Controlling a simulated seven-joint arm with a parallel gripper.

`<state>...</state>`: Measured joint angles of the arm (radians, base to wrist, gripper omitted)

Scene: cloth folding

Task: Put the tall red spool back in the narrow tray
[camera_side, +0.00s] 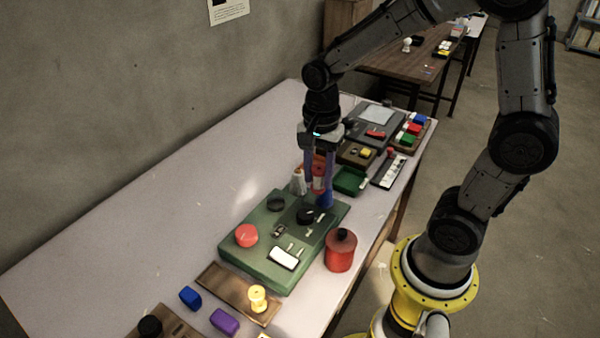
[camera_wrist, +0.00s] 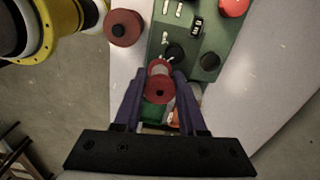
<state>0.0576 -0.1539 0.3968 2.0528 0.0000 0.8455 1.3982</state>
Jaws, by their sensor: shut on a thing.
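My gripper (camera_side: 318,190), with purple-blue fingers, is shut on the tall red spool (camera_side: 319,178) and holds it over the far end of the green board. In the wrist view the spool (camera_wrist: 158,90) sits between the two fingers (camera_wrist: 162,76), its round end toward the camera. A narrow brown tray (camera_side: 212,278) lies at the near end of the table, well away from my gripper. A yellow spool (camera_side: 257,297) stands at its right end, and the rest of what shows of it looks bare. I cannot tell whether this is the tray named.
The green board (camera_side: 240,264) carries a red knob, dark knobs and a white plate. A red canister (camera_side: 340,252) stands by the table's front edge. A small green tray (camera_side: 350,181) and several boxes lie at the far end. The table's left side is clear.

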